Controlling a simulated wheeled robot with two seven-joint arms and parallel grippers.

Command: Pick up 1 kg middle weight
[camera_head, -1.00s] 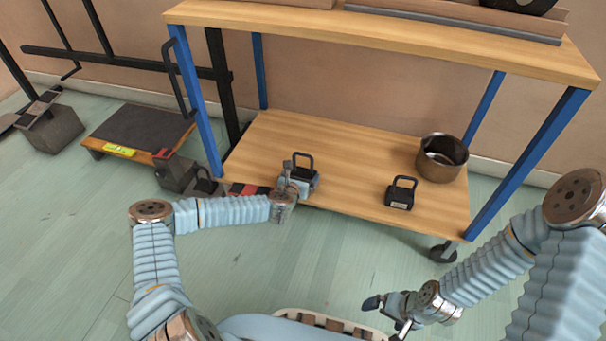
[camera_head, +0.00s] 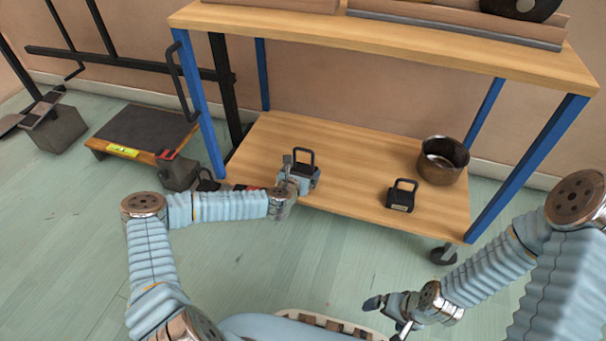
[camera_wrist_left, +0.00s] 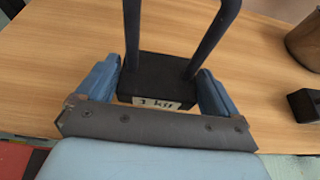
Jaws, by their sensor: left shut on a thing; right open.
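A dark block weight with a loop handle (camera_head: 304,158) stands upright on the lower shelf of the cart, left of the shelf's middle. In the left wrist view the same weight (camera_wrist_left: 160,78) bears a white label that seems to read 1 kg. My left gripper (camera_head: 303,178) is shut on this weight, with one blue finger (camera_wrist_left: 160,88) on each side of its block. I cannot tell whether its base is off the shelf. My right gripper (camera_head: 388,305) is open and empty, low in front of the cart, away from the weights.
A second dark weight (camera_head: 400,197) and a metal pot (camera_head: 442,162) stand on the lower shelf (camera_head: 350,160) to the right. The cart's blue legs (camera_head: 530,165) and upper shelf (camera_head: 400,45) frame it. A low platform (camera_head: 140,135) lies on the floor at left.

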